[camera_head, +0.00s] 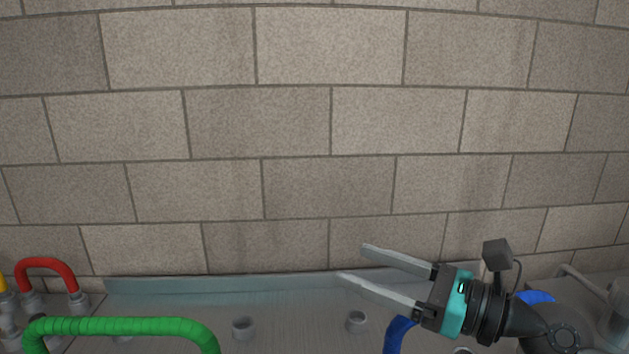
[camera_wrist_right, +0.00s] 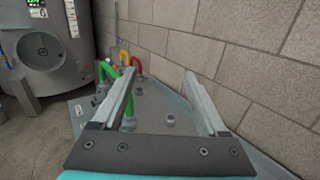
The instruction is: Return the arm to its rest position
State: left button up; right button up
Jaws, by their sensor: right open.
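My right gripper (camera_head: 352,262) is at the lower right of the head view, its fingers pointing left above the grey metal panel. Its two long fingers are apart with nothing between them. In the right wrist view the same open fingers (camera_wrist_right: 158,82) reach forward over the panel, with a grey port between and beyond them. My right arm comes in from the lower right corner of the head view. My left gripper is in neither view.
The grey panel (camera_head: 290,318) lies against a block wall (camera_head: 300,130). It carries a green hose (camera_head: 125,326), a red hose (camera_head: 48,262), a blue hose (camera_head: 396,334), and open ports (camera_head: 243,327). A steel tank (camera_wrist_right: 45,50) stands at left in the wrist view.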

jog(key=w+d+m+t+h, duration=0.1)
jog(key=d+m+t+h, duration=0.4)
jog(key=m, duration=0.7)
jog(key=w+d+m+t+h, duration=0.1)
jog(key=d+m+t+h, duration=0.35)
jog(key=m, duration=0.85)
jog(key=s+d+f+m+g+h, duration=0.2)
jog(key=f+m+g+h, duration=0.15)
jog(key=f+m, duration=0.4)
jog(key=s+d+f+m+g+h, duration=0.25)
jog(key=f+m+h, duration=0.25)
jog(key=f+m, duration=0.3)
jog(key=s+a+f+m+g+y, duration=0.25)
jog(key=s+f+g, duration=0.25)
jog(key=s+f, duration=0.4)
jog(key=s+a+f+m+g+y, duration=0.1)
jog(key=s+a+f+m+g, duration=0.35)
jog(key=s, duration=0.65)
notch_tip(320, 180, down, 26)
jog(key=s+d+n+g+b, duration=0.1)
jog(key=d+n+g+b, duration=0.1)
jog(key=s+d+f+g+b, duration=0.1)
jog(key=s+d+f, duration=0.1)
jog(key=s+f, duration=1.3)
jog(key=shift+d+h+b, duration=0.2)
jog(key=shift+h+b, duration=0.2)
jog(key=shift+h, duration=0.05)
